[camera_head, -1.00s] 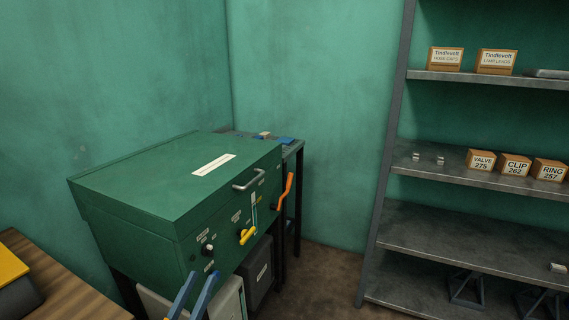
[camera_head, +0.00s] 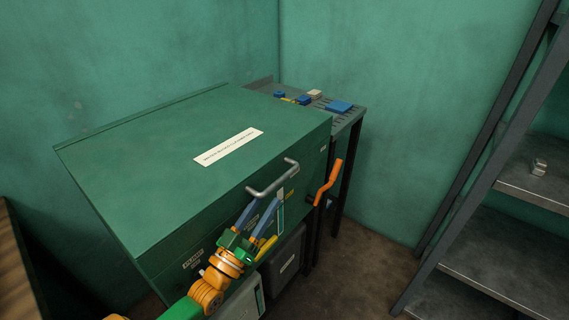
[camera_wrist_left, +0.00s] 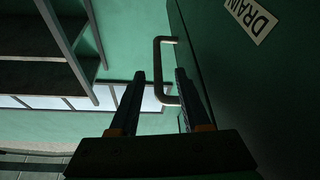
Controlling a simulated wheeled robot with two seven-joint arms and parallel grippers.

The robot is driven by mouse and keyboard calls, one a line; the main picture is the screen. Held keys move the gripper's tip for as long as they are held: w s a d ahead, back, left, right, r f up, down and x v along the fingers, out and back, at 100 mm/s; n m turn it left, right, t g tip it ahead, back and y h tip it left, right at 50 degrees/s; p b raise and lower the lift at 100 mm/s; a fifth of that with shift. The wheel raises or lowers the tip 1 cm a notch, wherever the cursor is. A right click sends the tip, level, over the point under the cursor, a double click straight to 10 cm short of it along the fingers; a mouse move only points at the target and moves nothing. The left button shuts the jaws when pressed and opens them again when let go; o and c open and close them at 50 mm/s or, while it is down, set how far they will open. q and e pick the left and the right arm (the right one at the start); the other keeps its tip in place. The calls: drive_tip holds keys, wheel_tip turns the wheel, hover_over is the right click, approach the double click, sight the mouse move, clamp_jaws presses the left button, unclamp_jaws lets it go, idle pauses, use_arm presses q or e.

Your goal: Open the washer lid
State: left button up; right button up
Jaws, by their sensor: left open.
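The green washer (camera_head: 120,190) stands against the wall with its lid (camera_head: 170,120) down. A white label (camera_head: 228,147) lies on the lid. A grey bar handle (camera_head: 273,180) sticks out at the lid's front edge. My left gripper (camera_head: 266,202) is open, its blue fingers pointing up at the handle from just below and in front. In the left wrist view the handle (camera_wrist_left: 158,68) shows between and beyond the two fingertips (camera_wrist_left: 159,74), its lower end partly behind one finger. I cannot tell if they touch. My right gripper is not in view.
An orange lever (camera_head: 328,183) juts from the washer's right front, and a yellow handle (camera_head: 266,246) sits behind my fingers. A side table (camera_head: 350,119) with blue pieces stands at the right. A metal shelf (camera_head: 510,270) stands farther right, with open floor between.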

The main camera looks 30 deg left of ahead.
sight(275, 187)
use_arm(q)
drive_tip(key=p+x, duration=0.1)
drive_tip(key=x, duration=0.6)
drive_tip(key=shift+d+r, duration=0.1)
drive_tip(key=shift+r, duration=0.1)
drive_tip(key=shift+s, duration=0.1)
clamp_jaws()
idle(1.0)
